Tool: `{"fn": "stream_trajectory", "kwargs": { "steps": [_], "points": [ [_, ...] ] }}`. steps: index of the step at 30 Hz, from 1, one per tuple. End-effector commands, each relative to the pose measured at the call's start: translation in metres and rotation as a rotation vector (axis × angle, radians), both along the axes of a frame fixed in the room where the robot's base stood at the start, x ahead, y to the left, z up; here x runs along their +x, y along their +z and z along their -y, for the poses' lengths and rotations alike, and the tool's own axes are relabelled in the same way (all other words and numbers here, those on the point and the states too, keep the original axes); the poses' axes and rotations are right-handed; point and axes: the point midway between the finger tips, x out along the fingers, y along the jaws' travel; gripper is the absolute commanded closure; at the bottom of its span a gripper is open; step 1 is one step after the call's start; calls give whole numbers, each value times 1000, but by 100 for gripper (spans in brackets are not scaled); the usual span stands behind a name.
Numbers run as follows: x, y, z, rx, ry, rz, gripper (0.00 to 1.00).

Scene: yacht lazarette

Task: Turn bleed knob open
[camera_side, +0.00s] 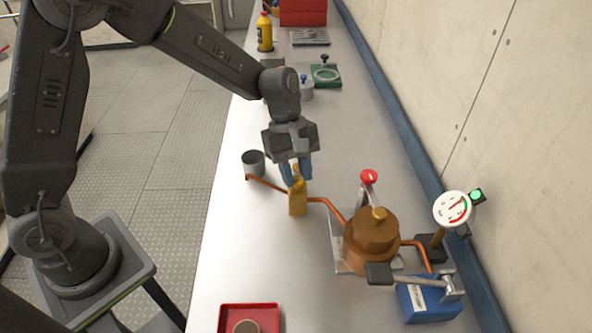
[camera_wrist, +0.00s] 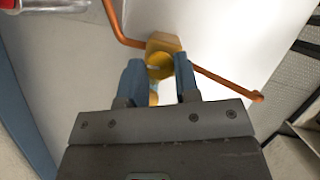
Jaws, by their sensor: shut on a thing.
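The bleed knob (camera_side: 297,182) is a small yellow piece on top of a yellow valve block (camera_side: 298,202). The block stands on the white bench with a copper pipe on either side. My gripper (camera_side: 302,174) comes down from above, its blue fingers shut on the knob. In the wrist view the knob (camera_wrist: 158,68) shows between the two fingertips (camera_wrist: 158,80), which partly hide it. The exact turn of the knob is hard to read.
A grey cup (camera_side: 253,163) stands at the left pipe end. A brown pot-like unit (camera_side: 371,242) with a red-topped lever (camera_side: 369,177) stands right of the block. A gauge (camera_side: 454,208) with a green light is behind it. A red tray (camera_side: 249,318) lies in front.

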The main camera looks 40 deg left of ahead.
Motion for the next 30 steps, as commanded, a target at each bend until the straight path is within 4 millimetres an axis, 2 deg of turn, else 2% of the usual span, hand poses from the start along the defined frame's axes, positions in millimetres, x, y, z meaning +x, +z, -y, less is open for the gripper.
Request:
{"fn": "stream_trajectory", "kwargs": {
  "steps": [8,14,30],
  "points": [
    [0,0,0,0,-27,0,94],
    [1,0,1,0,-120,1,94],
    [4,0,3,0,-606,1,94]
  ]
}}
